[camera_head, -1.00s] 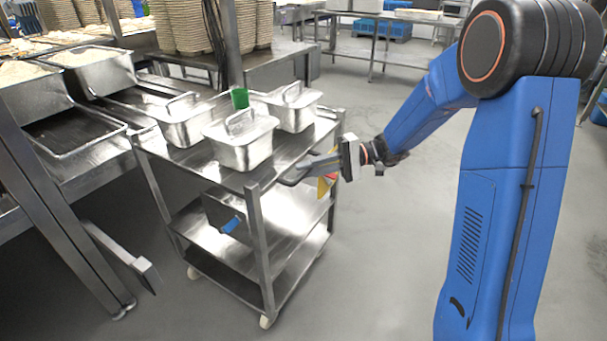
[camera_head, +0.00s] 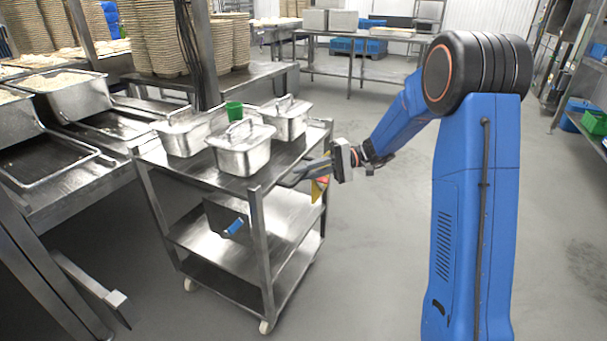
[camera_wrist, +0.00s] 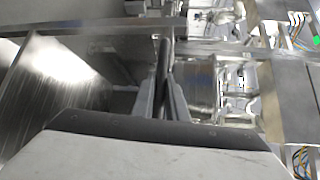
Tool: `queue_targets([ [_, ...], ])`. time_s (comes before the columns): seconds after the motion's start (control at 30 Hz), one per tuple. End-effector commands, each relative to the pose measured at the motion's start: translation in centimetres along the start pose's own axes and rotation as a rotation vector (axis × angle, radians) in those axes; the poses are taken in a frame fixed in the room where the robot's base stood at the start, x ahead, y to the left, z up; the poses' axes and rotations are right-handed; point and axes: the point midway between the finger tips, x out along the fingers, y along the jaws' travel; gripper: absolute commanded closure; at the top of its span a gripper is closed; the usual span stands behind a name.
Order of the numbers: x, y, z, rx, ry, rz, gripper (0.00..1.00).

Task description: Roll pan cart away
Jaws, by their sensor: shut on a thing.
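The pan cart (camera_head: 262,193) is a steel trolley with three shelves and small casters, standing left of my arm. On its top shelf stand three lidded steel pans: a front one (camera_head: 240,160), a right one (camera_head: 287,126) and a left one (camera_head: 183,141). A green cup (camera_head: 234,110) stands among them. My gripper (camera_head: 305,172) is at the cart's right edge, shut on its edge bar. In the wrist view, the fingers (camera_wrist: 165,100) close around a thin dark bar (camera_wrist: 163,62). The exact contact is partly hidden in the head view.
A steel counter (camera_head: 75,205) with rice pans runs close along the cart's left. A table (camera_head: 345,45) stands at the back. Racks with crates stand at the right. Grey floor (camera_head: 370,230) is open between the cart and the racks.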

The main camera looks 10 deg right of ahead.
Motion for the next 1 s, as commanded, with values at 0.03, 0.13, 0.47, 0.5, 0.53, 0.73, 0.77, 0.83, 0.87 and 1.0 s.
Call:
queue_targets([
  [0.03, 0.0, 0.1, 0.0, 0.001, 0.0, 0.001, 1.0],
  [0.13, 0.0, 0.1, 0.0, 0.001, -0.001, 0.001, 0.71],
  [0.47, -0.1, 0.0, 0.0, 0.0, 0.0, 0.0, 0.7],
  [0.5, -0.3, 0.0, 0.0, 0.0, 0.0, 0.0, 0.7],
  [0.53, -0.5, 0.0, 0.0, 0.0, 0.0, 0.0, 0.7],
  [0.73, -3.2, 0.1, 0.0, 0.001, 0.003, 0.0, 0.7],
  [0.77, -3.7, 0.1, 0.0, 0.001, 0.003, 0.0, 0.7],
  [0.83, -5.2, 0.1, -0.1, 0.0, 0.003, 0.0, 0.7],
  [0.87, -5.8, 0.1, -0.1, 0.0, 0.004, 0.0, 0.7],
  [1.0, -8.6, 0.1, -0.1, -0.001, 0.003, 0.0, 0.7],
])
